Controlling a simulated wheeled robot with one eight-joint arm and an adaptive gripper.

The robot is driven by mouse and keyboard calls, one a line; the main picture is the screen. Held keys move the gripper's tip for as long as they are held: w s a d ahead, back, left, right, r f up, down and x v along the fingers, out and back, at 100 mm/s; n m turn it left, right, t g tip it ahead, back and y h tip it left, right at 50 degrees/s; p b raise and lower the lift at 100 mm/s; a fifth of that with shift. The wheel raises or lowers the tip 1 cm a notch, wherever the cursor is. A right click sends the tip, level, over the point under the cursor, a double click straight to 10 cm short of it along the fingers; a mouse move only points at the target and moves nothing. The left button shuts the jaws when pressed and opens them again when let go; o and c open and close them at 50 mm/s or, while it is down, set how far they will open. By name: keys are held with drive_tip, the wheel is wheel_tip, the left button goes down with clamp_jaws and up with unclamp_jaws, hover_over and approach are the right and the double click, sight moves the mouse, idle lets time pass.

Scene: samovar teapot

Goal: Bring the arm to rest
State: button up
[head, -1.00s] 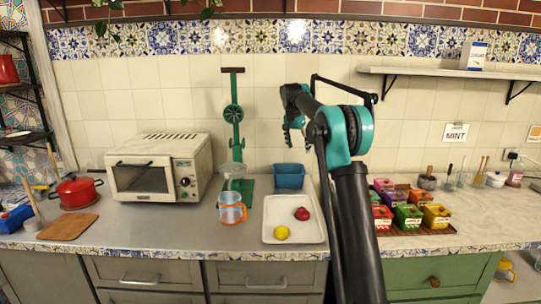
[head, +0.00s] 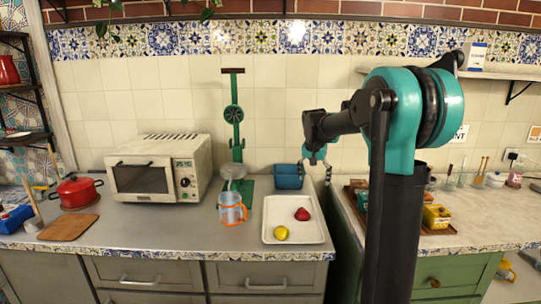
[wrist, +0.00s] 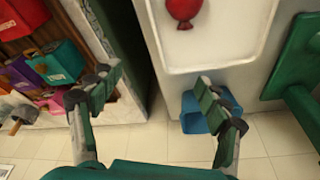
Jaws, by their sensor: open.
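My gripper (head: 317,160) hangs in the air above the counter, near the back wall and just right of the blue bin (head: 289,176). In the wrist view my gripper (wrist: 162,110) shows its two fingers wide apart with nothing between them. My arm is bent, with its teal elbow high at the right, and it hides part of the wall shelf and the coloured boxes.
A white tray (head: 294,234) holds a yellow lemon (head: 281,233) and a red fruit (head: 302,214). A green press (head: 236,140), a glass with orange bands (head: 231,208) and a white oven (head: 160,167) stand left. Coloured boxes (head: 437,216) sit right. A shelf (head: 505,73) juts from the wall.

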drive_tip(key=s+f+n, duration=0.1)
drive_tip(key=s+f, duration=0.5)
drive_tip(key=s, duration=0.5)
drive_tip(key=s+d+f+n, duration=0.1)
drive_tip(key=s+f, duration=0.5)
drive_tip(key=s, duration=0.6)
drive_tip(key=s+d+f+n+t+y, duration=0.1)
drive_tip(key=s+f+n, duration=0.2)
drive_tip(key=s+f, duration=0.3)
drive_tip(key=s, duration=0.5)
drive_tip(key=shift+s+f, duration=0.3)
drive_tip(key=shift+f, duration=0.1)
drive_tip(key=shift+d, duration=0.1)
